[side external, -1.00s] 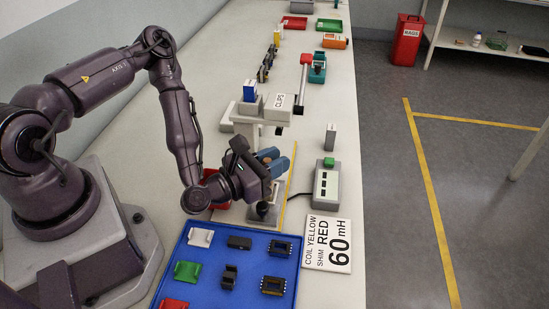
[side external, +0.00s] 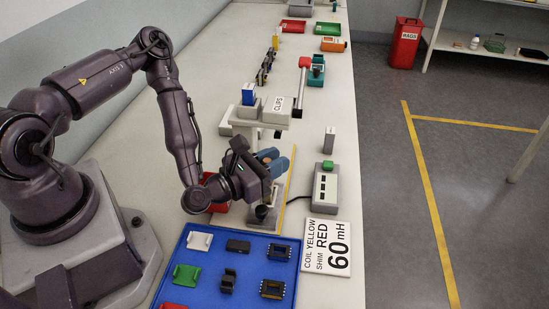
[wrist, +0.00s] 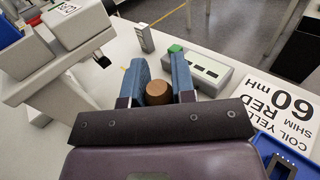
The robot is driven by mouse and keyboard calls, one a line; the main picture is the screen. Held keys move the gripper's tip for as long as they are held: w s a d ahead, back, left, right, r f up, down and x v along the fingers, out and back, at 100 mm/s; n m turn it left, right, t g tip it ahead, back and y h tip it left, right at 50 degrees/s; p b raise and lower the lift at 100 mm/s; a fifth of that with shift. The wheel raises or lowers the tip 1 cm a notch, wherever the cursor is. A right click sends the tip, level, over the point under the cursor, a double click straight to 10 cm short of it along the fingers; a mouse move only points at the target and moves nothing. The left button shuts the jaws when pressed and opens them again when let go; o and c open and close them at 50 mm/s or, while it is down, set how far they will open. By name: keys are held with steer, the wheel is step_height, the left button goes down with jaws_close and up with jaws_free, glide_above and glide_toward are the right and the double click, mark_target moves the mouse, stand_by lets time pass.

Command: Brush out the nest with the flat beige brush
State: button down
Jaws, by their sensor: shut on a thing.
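My gripper (side external: 274,163) is low over a small fixture behind the blue tray. Its blue fingers are shut on a brown round-topped handle (wrist: 158,92), seen end-on between them in the wrist view. The handle's brown top also shows between the fingers in the side view (side external: 265,160). A dark rounded part (side external: 262,212) shows below the gripper, close to the fixture's pale base (side external: 272,226). I cannot tell whether it belongs to the held thing or touches the fixture. The nest is mostly hidden by my gripper, and no flat beige bristles can be made out.
The blue tray (side external: 246,258) with several parts lies in front. A card reading "COIL YELLOW SHIM RED 60 mH" (side external: 327,246) and a grey box with a green button (side external: 325,190) are to the right. A pale stand labelled CLIPS (side external: 277,109) rises behind. A red bin (side external: 218,207) is at left.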

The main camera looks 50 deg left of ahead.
steer(key=shift+s+d, duration=0.3)
steer(key=shift+w+a, duration=0.15)
steer(key=shift+w+a+f, duration=0.1)
steer(key=shift+w+a, duration=0.35)
steer(key=shift+s+d, duration=0.6)
steer(key=shift+w+a, duration=0.1)
steer(key=shift+a, duration=0.05)
steer(key=shift+w+a, duration=0.45)
steer(key=shift+w, duration=0.05)
steer(key=shift+s+d, duration=0.1)
steer(key=shift+d, duration=0.05)
stand_by(0.9)
